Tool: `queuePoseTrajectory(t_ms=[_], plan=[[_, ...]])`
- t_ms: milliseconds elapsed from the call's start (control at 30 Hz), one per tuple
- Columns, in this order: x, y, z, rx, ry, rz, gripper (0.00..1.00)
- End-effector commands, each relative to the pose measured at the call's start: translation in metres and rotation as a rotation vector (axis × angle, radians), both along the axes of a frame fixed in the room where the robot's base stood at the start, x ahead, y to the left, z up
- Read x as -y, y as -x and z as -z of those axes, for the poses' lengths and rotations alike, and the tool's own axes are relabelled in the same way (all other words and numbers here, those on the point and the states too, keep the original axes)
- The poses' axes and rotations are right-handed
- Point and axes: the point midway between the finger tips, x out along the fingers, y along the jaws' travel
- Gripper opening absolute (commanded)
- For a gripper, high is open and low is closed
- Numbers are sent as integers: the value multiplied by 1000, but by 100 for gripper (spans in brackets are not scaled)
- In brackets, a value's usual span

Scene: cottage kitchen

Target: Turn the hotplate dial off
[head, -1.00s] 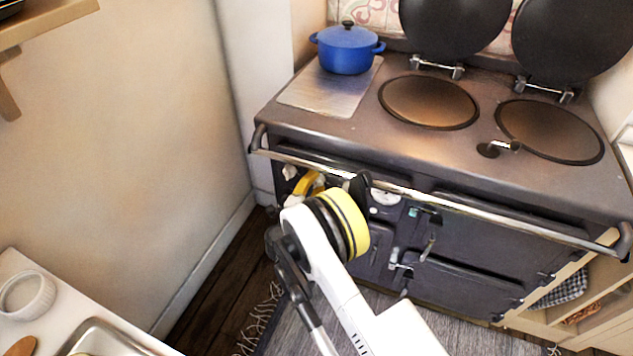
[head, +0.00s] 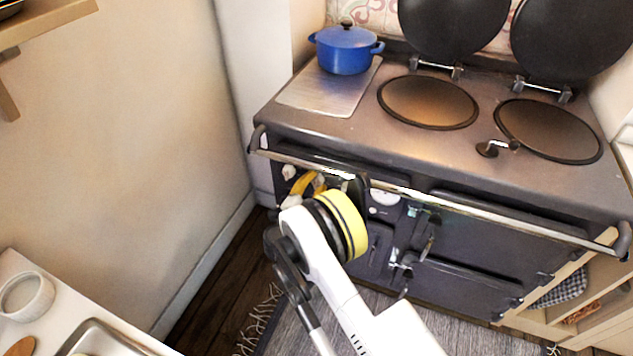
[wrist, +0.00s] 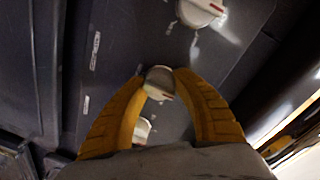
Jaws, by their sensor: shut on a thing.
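The range cooker's front panel holds several pale dials. In the wrist view, my gripper's yellow fingers (wrist: 160,88) close on the sides of one round pale dial (wrist: 158,78). A second dial with a red mark (wrist: 200,12) is above and to the right, clear of the fingers. A third dial (wrist: 142,130) shows partly between the fingers, nearer the palm. In the head view, my gripper (head: 308,184) is at the left of the cooker front, under the rail, and the held dial is hidden. I cannot tell from the small panel labels which dial is which.
A metal rail (head: 420,197) runs across the cooker (head: 330,120) front just above my gripper. A blue pot (head: 346,52) stands on the top left. Two round hotplates (head: 428,102) have their lids raised. A pale wall (head: 130,130) is to the left.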

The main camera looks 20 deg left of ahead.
Motion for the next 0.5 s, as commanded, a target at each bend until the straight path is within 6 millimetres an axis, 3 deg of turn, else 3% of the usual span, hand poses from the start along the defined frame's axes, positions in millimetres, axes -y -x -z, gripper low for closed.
queuePoseTrajectory(t_ms=[33, 67, 133, 500], plan=[[-2, 0, -1, 1, 1, -6, 3], [-2, 0, -1, 1, 1, -6, 36], [-2, 0, -1, 0, 1, -5, 58], [-2, 5, 0, 0, -1, -4, 58]])
